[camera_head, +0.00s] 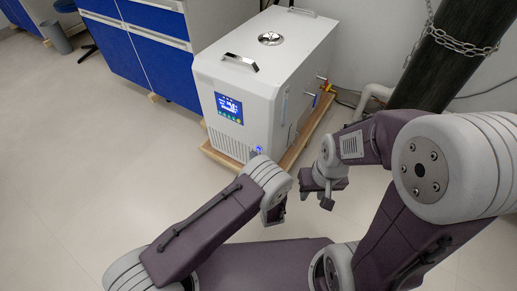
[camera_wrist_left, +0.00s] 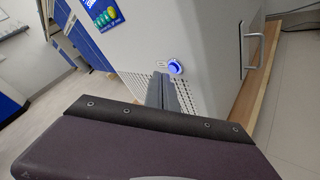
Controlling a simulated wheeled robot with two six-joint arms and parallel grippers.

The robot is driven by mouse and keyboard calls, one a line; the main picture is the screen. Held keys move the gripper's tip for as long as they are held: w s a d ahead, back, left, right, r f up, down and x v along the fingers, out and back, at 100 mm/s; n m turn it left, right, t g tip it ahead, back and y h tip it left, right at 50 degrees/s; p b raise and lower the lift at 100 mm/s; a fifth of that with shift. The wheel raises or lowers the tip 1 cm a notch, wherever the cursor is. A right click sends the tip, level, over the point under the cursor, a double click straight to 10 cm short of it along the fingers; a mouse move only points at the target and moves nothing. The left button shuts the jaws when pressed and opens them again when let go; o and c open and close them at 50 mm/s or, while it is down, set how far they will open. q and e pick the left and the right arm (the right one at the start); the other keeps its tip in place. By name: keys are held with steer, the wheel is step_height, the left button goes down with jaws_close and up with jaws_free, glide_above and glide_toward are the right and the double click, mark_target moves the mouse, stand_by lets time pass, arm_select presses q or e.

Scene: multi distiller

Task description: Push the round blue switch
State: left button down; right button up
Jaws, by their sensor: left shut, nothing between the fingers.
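The round blue switch (camera_head: 259,149) is a small lit button low on the front of the white machine (camera_head: 215,78). In the left wrist view the switch (camera_wrist_left: 175,67) glows blue with a pale ring. My left gripper (camera_head: 273,214) is in front of the machine, below and slightly right of the switch in the head view. Its shut fingers (camera_wrist_left: 163,92) point toward the machine front, just below and left of the switch in the wrist view. Contact with the switch is not visible. My right gripper (camera_head: 326,200) hangs to the right; its finger spacing is unclear.
The machine stands on a wooden base (camera_head: 296,148). Blue-and-white cabinets (camera_head: 150,45) are behind it on the left. A dark column with a chain (camera_head: 445,50) is at the right. A metal handle (camera_wrist_left: 252,50) is right of the switch. The floor at left is clear.

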arm_select(q)
steer(key=shift+w+d, duration=0.1)
stand_by(0.6)
steer(key=shift+w+d, duration=0.15)
steer(key=shift+w, duration=0.15)
steer(key=shift+w+d+b, duration=0.15)
steer(key=shift+b, duration=0.15)
stand_by(0.4)
steer(key=shift+s+a+p, duration=0.4)
steer(key=shift+s+p, duration=0.1)
steer(key=shift+s, duration=0.05)
